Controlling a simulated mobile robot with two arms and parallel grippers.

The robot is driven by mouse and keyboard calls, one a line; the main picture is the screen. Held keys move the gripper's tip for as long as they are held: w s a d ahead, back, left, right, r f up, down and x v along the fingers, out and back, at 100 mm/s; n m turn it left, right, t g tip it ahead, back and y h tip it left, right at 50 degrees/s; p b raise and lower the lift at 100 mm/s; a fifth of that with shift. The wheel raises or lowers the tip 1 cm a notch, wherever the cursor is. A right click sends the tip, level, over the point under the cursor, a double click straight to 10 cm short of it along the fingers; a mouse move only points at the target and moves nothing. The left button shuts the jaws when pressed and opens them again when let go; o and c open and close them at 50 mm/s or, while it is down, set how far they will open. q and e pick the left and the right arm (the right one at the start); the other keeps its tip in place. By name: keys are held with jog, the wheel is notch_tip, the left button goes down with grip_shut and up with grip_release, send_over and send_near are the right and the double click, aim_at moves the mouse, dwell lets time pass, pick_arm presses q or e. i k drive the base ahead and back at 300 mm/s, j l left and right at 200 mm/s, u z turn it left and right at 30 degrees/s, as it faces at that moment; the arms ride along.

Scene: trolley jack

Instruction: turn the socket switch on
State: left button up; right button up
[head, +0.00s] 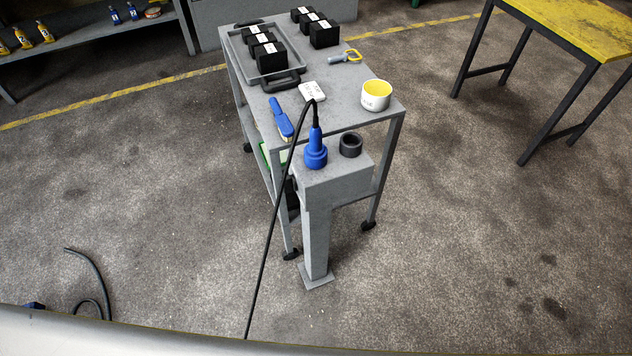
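A blue plug (316,151) with a black cable stands upright on top of a grey post box (335,183) in front of the trolley. Its cable arches up and runs down to the floor at the front. A black ring-shaped part (350,145) sits on the same box, to the right of the plug. It may be a socket or a knob; I cannot tell which. No part that I can clearly identify as a switch shows. Neither of my grippers is in view.
A yellow table (585,25) stands right. A loose hose (98,278) lies left. Floor around the post is clear.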

aim_at(290, 184)
jog(key=i+j+z, duration=0.1)
jog(key=j+z, duration=0.2)
jog(key=z, duration=0.15)
jog(key=i+j+z, duration=0.1)
jog(key=j+z, duration=0.2)
jog(key=z, duration=0.15)
jog(key=j+z, duration=0.7)
jog(key=z, duration=0.15)
